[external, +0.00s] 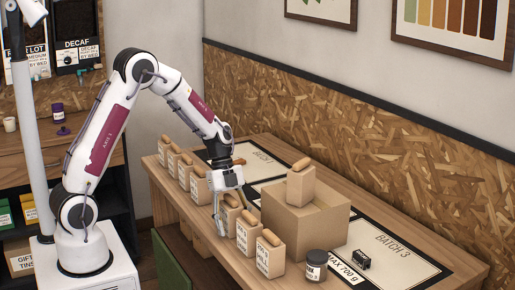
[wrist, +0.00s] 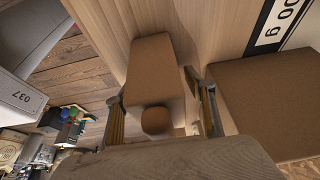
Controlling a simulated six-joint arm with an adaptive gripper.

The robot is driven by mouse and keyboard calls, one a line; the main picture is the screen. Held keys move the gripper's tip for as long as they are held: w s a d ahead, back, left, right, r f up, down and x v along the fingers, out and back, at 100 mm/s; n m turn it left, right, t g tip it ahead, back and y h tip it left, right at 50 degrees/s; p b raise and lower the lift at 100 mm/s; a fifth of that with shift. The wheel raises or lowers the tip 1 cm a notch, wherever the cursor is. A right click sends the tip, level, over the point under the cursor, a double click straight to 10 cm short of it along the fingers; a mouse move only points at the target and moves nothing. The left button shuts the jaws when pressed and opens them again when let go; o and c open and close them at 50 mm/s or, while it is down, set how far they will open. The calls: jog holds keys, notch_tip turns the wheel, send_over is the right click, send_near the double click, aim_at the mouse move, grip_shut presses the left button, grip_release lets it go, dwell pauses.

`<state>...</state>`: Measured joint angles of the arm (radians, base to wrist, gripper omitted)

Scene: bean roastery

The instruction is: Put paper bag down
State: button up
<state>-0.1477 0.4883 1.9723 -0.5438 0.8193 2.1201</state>
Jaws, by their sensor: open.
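A tan paper bag (external: 231,218) with a rolled top stands on the wooden table, in the row along its near edge. My gripper (external: 232,212) is down around it, one finger on each side. In the wrist view a plain brown bag (wrist: 151,65) shows between and beyond the two open fingers (wrist: 164,108). The jaws are open. Whether either finger touches the bag cannot be told. The bag's lower part is partly hidden by my finger in the external view.
Labelled bags (external: 270,255) stand close in front, and several more (external: 186,172) stand behind. A dark jar (external: 316,266) and black item (external: 361,260) lie further right.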

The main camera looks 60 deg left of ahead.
aim_at(234, 212)
jog(key=shift+c, duration=0.3)
jog(key=c, duration=1.3)
jog(key=shift+r, duration=1.85)
jog(key=s, duration=1.8)
jog(key=shift+f, duration=0.15)
